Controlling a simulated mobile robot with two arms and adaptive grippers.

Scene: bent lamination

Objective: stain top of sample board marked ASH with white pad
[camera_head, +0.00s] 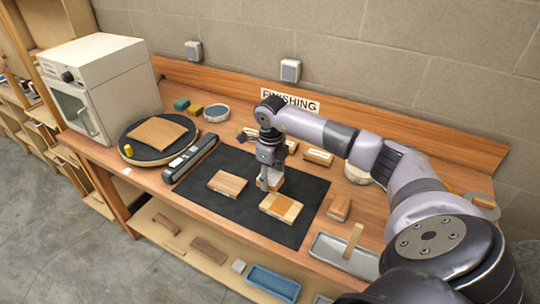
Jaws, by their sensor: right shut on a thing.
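My right gripper (267,181) points down over the dark mat (206,206) and is shut on a small pale block, seemingly the white pad (275,183), partly hidden by the fingers. Left of it lies a brown sample board (227,183). Just in front and to the right lies another sample board (281,207), with an orange-brown middle and paler ends. The gripper is behind this board; whether the pad touches anything I cannot tell. No ASH mark is readable on either board. My left gripper is not in view.
A round turntable (124,150) with a board on it and a long dark bar (191,158) stand left of the mat. A wooden block (339,208) and a metal tray (329,251) are at right. Small blocks line the back. The mat's front left is clear.

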